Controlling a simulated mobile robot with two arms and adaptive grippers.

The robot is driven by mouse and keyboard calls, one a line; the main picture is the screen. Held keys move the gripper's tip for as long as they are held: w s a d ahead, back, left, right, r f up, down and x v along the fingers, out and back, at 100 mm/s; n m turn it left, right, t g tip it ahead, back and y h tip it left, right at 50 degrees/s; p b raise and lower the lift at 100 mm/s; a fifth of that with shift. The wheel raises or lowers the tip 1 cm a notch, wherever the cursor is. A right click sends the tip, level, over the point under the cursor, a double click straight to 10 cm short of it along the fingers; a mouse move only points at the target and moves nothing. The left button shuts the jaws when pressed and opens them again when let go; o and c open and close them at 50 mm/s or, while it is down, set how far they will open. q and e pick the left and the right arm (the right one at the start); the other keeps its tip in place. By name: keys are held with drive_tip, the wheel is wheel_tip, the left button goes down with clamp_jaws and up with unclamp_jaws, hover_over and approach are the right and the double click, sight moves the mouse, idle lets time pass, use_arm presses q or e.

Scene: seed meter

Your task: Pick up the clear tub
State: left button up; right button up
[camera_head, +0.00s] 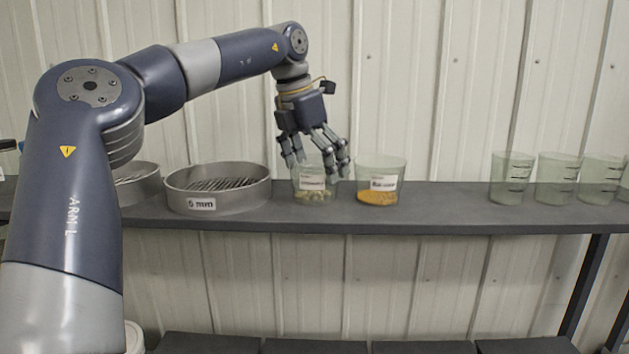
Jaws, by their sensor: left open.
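A clear tub (313,190) with a white label and pale seeds in its bottom stands upright on the grey shelf (450,212). A second clear tub (382,168) with a label holds yellow grain just right of it. My left gripper (318,165) points down over the first tub, with its fingers apart and nothing seen between them. Its fingers hide part of that tub's rim. I cannot tell whether they touch the tub. Several empty clear tubs with dark marks, one of them (511,180) nearest, stand at the right. My right gripper is not in view.
A round metal sieve (218,188) labelled 6 mm stands left of the seed tub, with another sieve (137,184) partly behind my left arm. A ribbed white wall (450,80) rises behind the shelf. The shelf is clear between the grain tub and the empty tubs.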

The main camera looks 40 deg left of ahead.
use_arm(q)
drive_tip(key=shift+p+x, duration=0.3)
drive_tip(key=shift+x, duration=0.7)
drive_tip(key=shift+w+f, duration=0.15)
drive_tip(key=shift+f, duration=0.25)
drive_tip(key=shift+d, duration=0.15)
drive_tip(key=c, duration=1)
drive_tip(key=shift+r, duration=0.1)
